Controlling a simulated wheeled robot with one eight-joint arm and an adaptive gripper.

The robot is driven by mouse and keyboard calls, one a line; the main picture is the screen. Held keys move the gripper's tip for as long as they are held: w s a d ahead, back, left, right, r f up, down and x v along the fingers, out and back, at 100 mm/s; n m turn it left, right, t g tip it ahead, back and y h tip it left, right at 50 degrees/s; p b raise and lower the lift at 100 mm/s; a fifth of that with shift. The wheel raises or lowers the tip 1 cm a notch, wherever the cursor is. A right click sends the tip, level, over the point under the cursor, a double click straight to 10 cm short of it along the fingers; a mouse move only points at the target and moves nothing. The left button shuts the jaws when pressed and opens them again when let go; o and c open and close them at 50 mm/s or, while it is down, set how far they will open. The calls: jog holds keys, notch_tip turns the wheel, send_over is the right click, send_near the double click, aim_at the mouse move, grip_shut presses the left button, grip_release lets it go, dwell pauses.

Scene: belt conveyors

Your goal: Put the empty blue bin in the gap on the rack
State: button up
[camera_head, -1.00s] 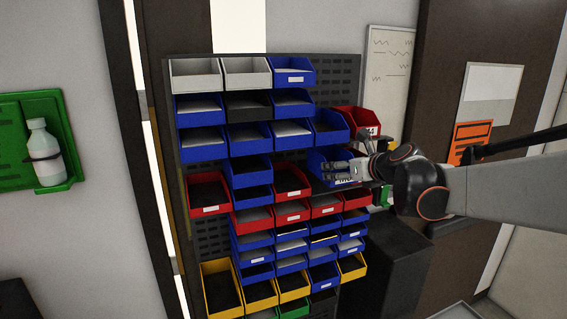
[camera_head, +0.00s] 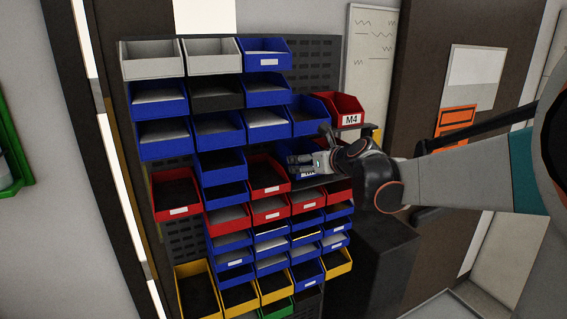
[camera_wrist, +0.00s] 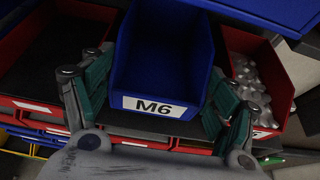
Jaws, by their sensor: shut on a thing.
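The empty blue bin, labelled M6, fills the middle of the wrist view (camera_wrist: 160,60). Its inside is bare, and its label faces me. My gripper (camera_wrist: 155,118) has a finger on each side of the bin's front and is shut on it. In the head view, my gripper (camera_head: 303,164) is at the right part of the rack (camera_head: 308,75), below a blue bin (camera_head: 311,117) and right of a red bin (camera_head: 266,174). The held bin (camera_head: 281,147) is mostly hidden there by the gripper, so how far it sits on the rack cannot be told.
In the wrist view, a dark-floored red bin (camera_wrist: 30,75) is at left and a red bin with shiny metal parts (camera_wrist: 262,85) at right. A blue edge (camera_wrist: 265,10) overhangs at top right. A red M4 bin (camera_head: 345,107) is close to my arm. A dark cabinet (camera_head: 375,255) stands below.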

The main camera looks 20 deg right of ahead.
jog(key=shift+s+a+r, duration=0.1)
jog(key=shift+s+a, duration=0.1)
jog(key=shift+a, duration=0.15)
jog(key=shift+w+d+f+b, duration=0.15)
jog(key=shift+d+f+b, duration=0.15)
jog(key=shift+f+b, duration=0.15)
jog(key=shift+a+f, duration=0.2)
jog(key=o, duration=0.8)
jog(key=shift+d, duration=0.1)
jog(key=shift+r, duration=0.1)
